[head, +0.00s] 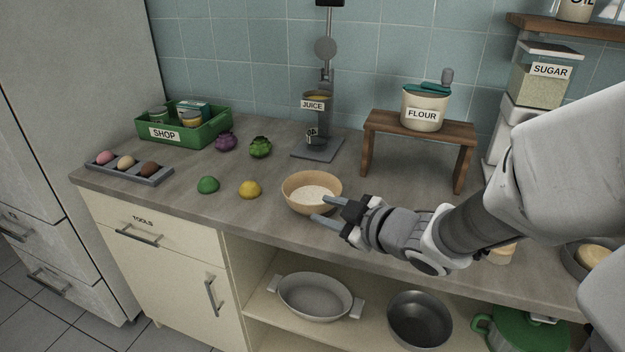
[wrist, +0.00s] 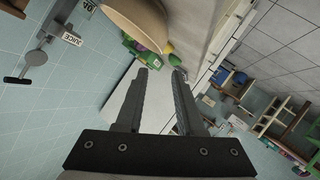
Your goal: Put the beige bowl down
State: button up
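The beige bowl (head: 313,195) sits upright on the counter near its front edge, with pale contents inside. It also shows in the wrist view (wrist: 136,22), at the top, past my fingertips. My gripper (head: 321,209) is at the bowl's front right side. Its two fingers are apart, with nothing gripped between them in the wrist view (wrist: 163,64). In the head view the upper finger overlaps the bowl's right side; I cannot tell whether it touches.
A green lime (head: 208,185) and a yellow lemon (head: 250,189) lie left of the bowl. The juice dispenser (head: 318,148) and a wooden stand (head: 420,128) with a flour pot (head: 424,108) are behind. Bare counter lies between the bowl and the stand.

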jog(key=s+d+r+m+h, duration=0.2)
jog(key=d+r+m+h, duration=0.15)
jog(key=d, duration=0.25)
jog(key=s+d+r+m+h, duration=0.1)
jog(key=d+r+m+h, duration=0.1)
jog(key=d+m+h, duration=0.4)
jog(key=s+m+g+y, duration=0.1)
jog(key=s+m+g, duration=0.3)
jog(key=s, duration=1.3)
jog(key=shift+a+f+m+g, duration=0.35)
jog(key=shift+a+f+g, duration=0.05)
jog(key=shift+g, duration=0.3)
notch_tip(320, 180, up, 13)
jog(key=p, duration=1.3)
jog(key=shift+r, duration=0.2)
